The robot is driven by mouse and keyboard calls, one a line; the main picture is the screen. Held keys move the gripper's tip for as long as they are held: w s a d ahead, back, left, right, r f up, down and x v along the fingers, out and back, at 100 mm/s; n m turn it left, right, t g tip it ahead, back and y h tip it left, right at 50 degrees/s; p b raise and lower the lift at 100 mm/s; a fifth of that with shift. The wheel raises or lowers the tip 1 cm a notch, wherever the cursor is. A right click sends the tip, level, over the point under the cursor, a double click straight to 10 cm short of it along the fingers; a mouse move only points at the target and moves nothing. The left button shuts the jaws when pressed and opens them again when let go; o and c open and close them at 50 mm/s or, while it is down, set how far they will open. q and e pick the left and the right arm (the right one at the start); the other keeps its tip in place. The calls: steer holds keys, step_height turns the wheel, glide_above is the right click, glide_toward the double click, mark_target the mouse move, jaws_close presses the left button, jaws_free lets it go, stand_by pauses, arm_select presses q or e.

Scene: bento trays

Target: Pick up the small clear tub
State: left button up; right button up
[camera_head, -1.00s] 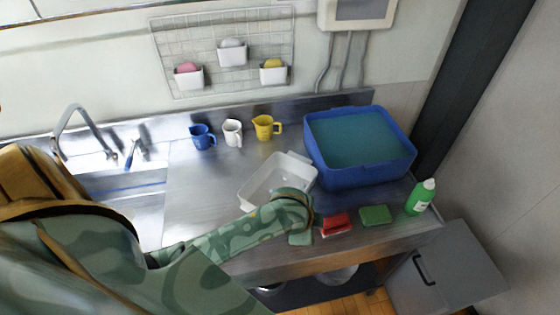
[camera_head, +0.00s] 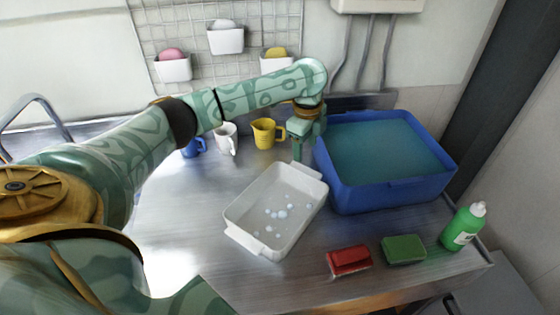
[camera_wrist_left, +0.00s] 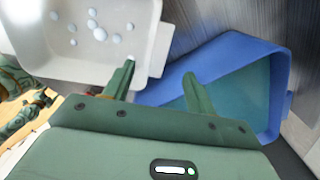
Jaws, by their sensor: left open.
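The small clear tub (camera_head: 304,222) looks whitish and translucent, with soap bubbles on its floor. It stands upright on the metal counter, left of the blue basin. In the left wrist view the tub (camera_wrist_left: 88,58) fills the top left. My left gripper (camera_head: 309,144) is open and empty, fingers down, beyond the tub's back right corner and beside the basin. In the left wrist view my gripper (camera_wrist_left: 160,70) has one fingertip overlapping the tub's wall near its end lip, the other over the basin side. I cannot tell whether either touches. My right gripper does not show.
The blue basin (camera_head: 385,197) of water stands close right of the gripper. A yellow mug (camera_head: 263,134), a white mug (camera_head: 226,140) and a partly hidden blue mug stand behind.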

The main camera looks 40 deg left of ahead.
mark_target(305, 170)
arm_select(q)
step_height(305, 170, down, 5)
steer(key=shift+w+f+b, duration=0.15)
steer(key=shift+b, duration=0.7)
steer(key=f+b, duration=0.1)
steer(key=f, duration=0.1)
steer(key=f+b, duration=0.1)
steer(key=f, duration=0.1)
steer(key=shift+d+f+b, duration=0.2)
steer(key=shift+f+b, duration=0.15)
steer(key=shift+f, duration=0.3)
steer(key=shift+r, duration=0.15)
jaws_close()
